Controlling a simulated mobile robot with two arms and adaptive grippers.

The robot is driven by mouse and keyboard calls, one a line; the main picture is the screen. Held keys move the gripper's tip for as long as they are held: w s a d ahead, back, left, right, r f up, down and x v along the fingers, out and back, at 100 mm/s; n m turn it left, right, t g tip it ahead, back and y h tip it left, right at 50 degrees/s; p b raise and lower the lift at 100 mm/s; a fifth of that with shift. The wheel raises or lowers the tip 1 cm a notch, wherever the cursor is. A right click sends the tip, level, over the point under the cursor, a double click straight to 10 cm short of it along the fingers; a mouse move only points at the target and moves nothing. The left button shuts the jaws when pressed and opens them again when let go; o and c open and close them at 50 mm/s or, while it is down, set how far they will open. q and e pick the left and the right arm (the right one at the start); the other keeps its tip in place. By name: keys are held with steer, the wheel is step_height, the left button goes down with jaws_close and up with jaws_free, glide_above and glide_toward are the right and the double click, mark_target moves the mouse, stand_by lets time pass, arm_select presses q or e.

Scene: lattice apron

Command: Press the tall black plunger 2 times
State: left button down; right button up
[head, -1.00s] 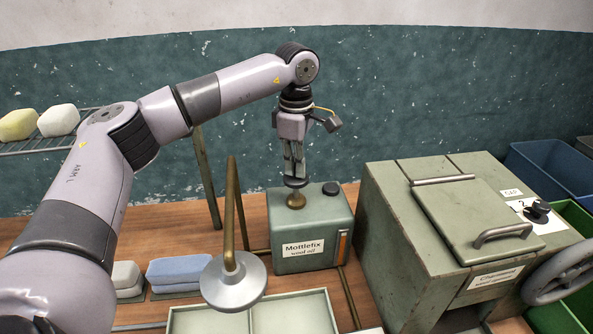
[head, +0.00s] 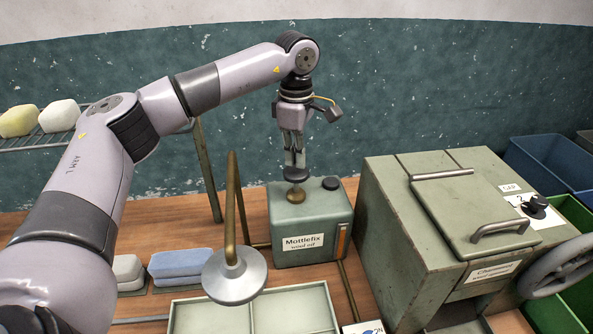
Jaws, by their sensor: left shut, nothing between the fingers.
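The green can (head: 331,222) labelled "Mottlefix wool oil" stands on the wooden bench. The black plunger (head: 296,175) rises from a brass collar (head: 296,196) on the can's top, with a short stem showing below its round head. My left gripper (head: 294,165) points straight down over the plunger, shut and empty. Its fingertips are at the plunger's head; I cannot tell whether they touch it or sit just above. My right gripper is not in view.
A black cap (head: 330,183) sits beside the plunger on the can. A brass rod with a grey disc (head: 235,278) stands in front on the left. A large green lidded machine (head: 405,235) stands close on the right. A pale tray (head: 285,315) lies in front.

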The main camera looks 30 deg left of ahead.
mark_target(296, 171)
arm_select(q)
steer(key=shift+f+b, duration=1.25)
steer(key=shift+f, duration=1)
steer(key=shift+r+p, duration=1.6)
steer(key=shift+r, duration=0.7)
steer(key=shift+r, duration=0.1)
step_height(296, 171, up, 5)
steer(key=p, duration=0.3)
steer(key=shift+p, duration=0.4)
steer(key=shift+f, duration=0.2)
